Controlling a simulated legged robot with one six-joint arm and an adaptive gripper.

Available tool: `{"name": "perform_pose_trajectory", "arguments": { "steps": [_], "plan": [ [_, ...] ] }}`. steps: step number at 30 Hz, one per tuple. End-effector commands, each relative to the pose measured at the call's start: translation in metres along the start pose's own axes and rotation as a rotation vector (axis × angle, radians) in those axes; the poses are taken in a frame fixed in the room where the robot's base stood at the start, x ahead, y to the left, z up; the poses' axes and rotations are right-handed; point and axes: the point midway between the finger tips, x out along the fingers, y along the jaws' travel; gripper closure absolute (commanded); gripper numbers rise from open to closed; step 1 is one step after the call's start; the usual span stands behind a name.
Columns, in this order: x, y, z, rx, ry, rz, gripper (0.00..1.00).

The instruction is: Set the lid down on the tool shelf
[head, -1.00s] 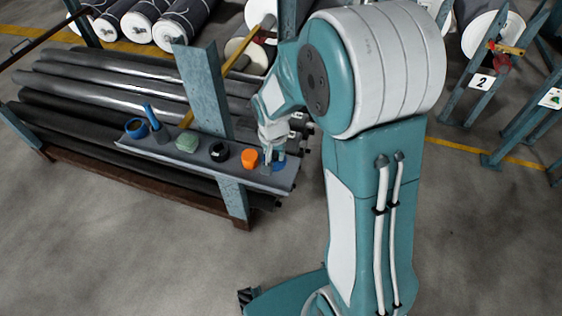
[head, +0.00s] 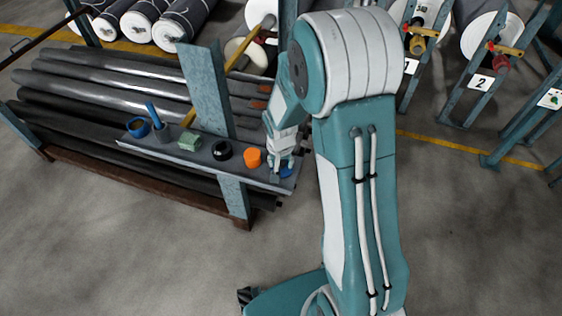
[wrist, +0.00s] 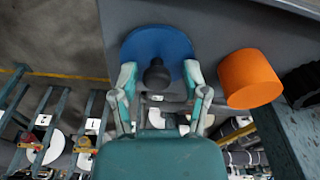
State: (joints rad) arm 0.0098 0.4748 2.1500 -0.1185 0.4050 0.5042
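The lid (wrist: 157,42) is a blue disc with a dark round knob. It appears to lie flat on the grey tool shelf (wrist: 225,22), near one end. In the head view the lid (head: 288,171) shows as a blue patch at the shelf's right end, partly hidden by my gripper (head: 282,163). In the wrist view my gripper (wrist: 160,74) is open, with one finger on each side of the knob and gaps between. The fingertips are over the lid's near edge; I cannot tell whether they touch it.
An orange cylinder (wrist: 249,79) stands close beside the lid. Along the shelf are a black round item (head: 221,150), a green block (head: 189,140), a holder with a blue handle (head: 155,120) and a blue ring (head: 138,127). A blue upright post (head: 207,90) rises behind the shelf.

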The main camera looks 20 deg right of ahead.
Motion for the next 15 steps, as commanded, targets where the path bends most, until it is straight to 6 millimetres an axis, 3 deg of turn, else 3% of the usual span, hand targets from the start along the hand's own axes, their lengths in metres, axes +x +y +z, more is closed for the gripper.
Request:
{"name": "perform_pose_trajectory", "arguments": {
  "steps": [10,15],
  "plan": [
    [-0.002,0.0,0.0,0.0,0.0,0.0,0.35],
    [-0.021,0.0,-0.001,0.0,0.004,-0.002,0.35]
  ]
}}
